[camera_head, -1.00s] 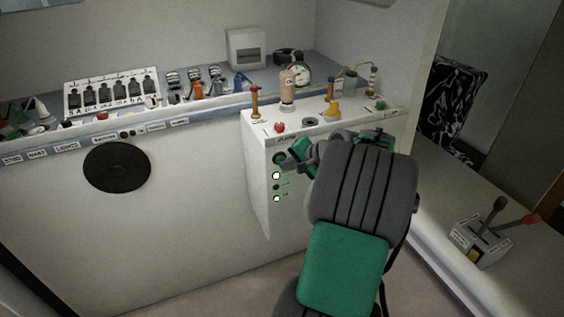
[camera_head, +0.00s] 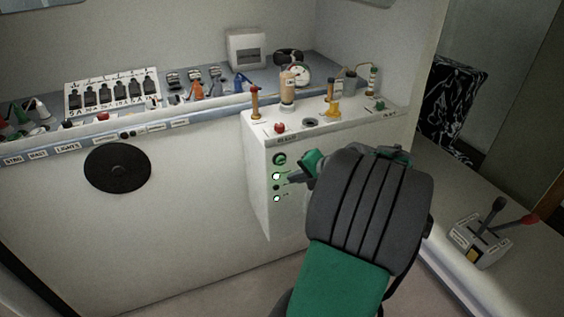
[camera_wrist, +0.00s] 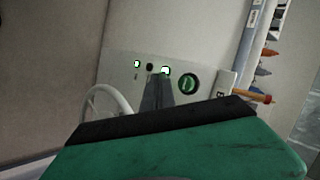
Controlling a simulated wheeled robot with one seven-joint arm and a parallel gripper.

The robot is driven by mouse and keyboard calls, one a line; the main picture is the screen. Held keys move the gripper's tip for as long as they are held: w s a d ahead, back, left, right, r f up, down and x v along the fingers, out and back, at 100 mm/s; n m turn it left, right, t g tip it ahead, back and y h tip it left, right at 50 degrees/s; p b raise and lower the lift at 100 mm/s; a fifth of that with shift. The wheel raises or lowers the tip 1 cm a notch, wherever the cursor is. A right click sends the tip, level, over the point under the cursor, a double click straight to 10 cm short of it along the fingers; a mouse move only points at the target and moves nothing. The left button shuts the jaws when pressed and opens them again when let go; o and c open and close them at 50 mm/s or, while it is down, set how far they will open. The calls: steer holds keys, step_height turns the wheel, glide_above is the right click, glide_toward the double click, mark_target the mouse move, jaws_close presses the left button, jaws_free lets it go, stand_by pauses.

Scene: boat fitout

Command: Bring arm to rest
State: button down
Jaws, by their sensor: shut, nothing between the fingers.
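My gripper (camera_head: 292,179) is beside the white cabinet's control panel, partly hidden by my arm in the head view. In the wrist view my gripper (camera_wrist: 157,86) shows as narrow grey fingers, closed together and empty, their tips overlapping the view of a lit button (camera_wrist: 165,70). The panel of the white cabinet (camera_head: 262,222) carries a green knob (camera_head: 280,159) and lit buttons (camera_head: 277,198). The green knob (camera_wrist: 188,84) is right of the fingers in the wrist view. I cannot tell whether the fingertips touch the panel.
The cabinet top holds a gauge (camera_head: 300,74), a red knob (camera_head: 280,127) and several upright fittings. A lever box (camera_head: 480,241) stands at right. A round black disc (camera_head: 117,167) is on the left wall. A pale wheel (camera_wrist: 106,104) shows in the wrist view.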

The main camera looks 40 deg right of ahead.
steer(key=shift+s+a, duration=0.1)
steer(key=shift+s, duration=0.15)
